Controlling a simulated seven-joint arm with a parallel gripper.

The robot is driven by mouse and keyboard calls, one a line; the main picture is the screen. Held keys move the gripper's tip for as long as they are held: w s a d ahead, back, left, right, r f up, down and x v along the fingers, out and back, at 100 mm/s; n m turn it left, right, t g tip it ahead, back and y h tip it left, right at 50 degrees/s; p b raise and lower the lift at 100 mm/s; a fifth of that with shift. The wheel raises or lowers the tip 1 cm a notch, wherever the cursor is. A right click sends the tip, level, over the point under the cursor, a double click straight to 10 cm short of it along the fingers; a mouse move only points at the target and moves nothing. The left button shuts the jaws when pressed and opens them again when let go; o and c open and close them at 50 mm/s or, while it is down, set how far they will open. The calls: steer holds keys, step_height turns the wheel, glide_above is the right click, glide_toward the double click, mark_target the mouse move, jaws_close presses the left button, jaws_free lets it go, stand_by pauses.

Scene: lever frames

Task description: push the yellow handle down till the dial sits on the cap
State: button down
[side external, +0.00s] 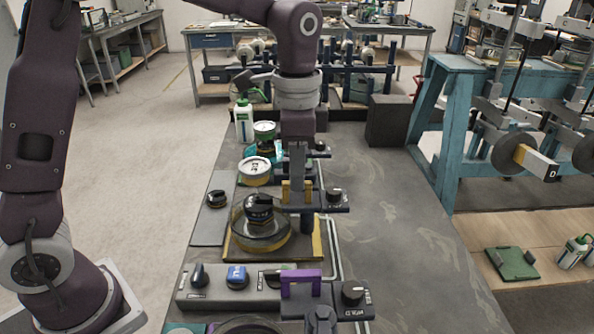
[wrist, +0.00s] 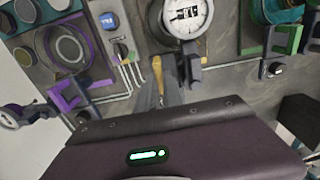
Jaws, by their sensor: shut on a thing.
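The yellow handle (side external: 299,192) stands at the middle station of the bench. My gripper (side external: 297,176) comes down on it from above, its fingers shut on it. In the wrist view the yellow handle (wrist: 157,72) shows at the fingertips of my gripper (wrist: 168,88). A round white-faced dial (side external: 256,168) shows left of the handle; in the wrist view the dial (wrist: 187,16) is cut off at the top edge. A dark cap (side external: 259,208) stands in a round base in front of the dial in the side view. The dial appears apart from the cap, but their exact gap cannot be told.
A purple handle (side external: 301,280) stands at the near station, and a green handle (wrist: 285,38) shows at right in the wrist view. A control box (side external: 236,280) with knobs lies in front. A dark block (side external: 388,122) stands behind. The bench's right side is clear.

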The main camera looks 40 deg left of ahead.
mark_target(297, 202)
stand_by(0.3)
steer(key=shift+f, duration=2.5)
steer(key=c, duration=1.5)
jaws_free()
